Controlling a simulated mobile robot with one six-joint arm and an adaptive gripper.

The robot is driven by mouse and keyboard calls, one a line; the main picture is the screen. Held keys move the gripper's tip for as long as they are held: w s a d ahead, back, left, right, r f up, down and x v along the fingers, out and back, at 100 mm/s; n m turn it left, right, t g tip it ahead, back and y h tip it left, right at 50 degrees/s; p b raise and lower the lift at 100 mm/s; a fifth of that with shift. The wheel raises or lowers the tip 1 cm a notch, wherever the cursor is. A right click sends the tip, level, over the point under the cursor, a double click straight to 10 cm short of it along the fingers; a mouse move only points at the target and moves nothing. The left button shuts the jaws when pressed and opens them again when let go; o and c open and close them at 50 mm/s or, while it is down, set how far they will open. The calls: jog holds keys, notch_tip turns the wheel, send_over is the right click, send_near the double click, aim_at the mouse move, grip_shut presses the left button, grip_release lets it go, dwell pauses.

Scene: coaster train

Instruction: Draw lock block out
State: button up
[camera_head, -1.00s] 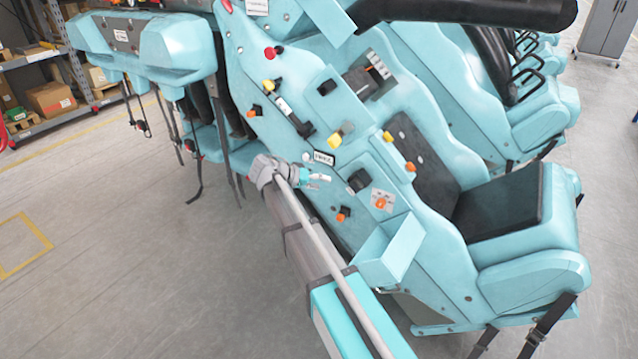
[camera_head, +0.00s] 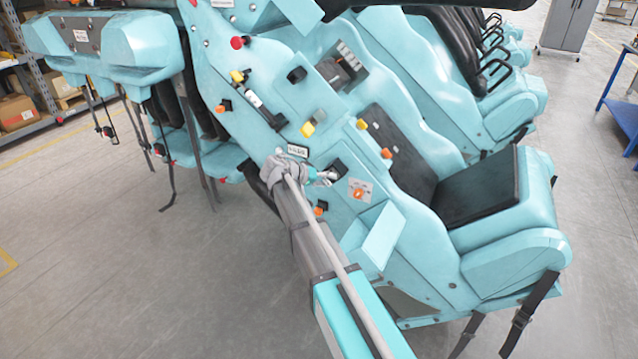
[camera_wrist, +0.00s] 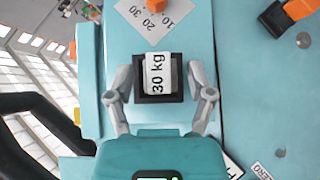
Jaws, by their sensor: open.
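A block with a white "30 kg" label (camera_wrist: 157,75) sits in a square black frame on a turquoise panel, in the middle of the wrist view. I cannot tell for sure that it is the lock block. My gripper (camera_wrist: 160,80) is open, with one finger on each side of the frame and nothing held. In the head view my gripper (camera_head: 326,177) is at the panel, right beside the black fitting (camera_head: 338,170), and partly covers it. Contact between fingers and block cannot be made out.
An orange dial (camera_head: 358,194) on a numbered plate lies close by on the panel. An orange knob (camera_head: 320,208) sits below my gripper. Open floor (camera_head: 150,290) lies at left.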

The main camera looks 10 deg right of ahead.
jog(key=shift+w+d+f, duration=0.1)
jog(key=shift+d+f, duration=0.1)
jog(key=shift+d, duration=0.2)
grip_shut()
dwell(0.5)
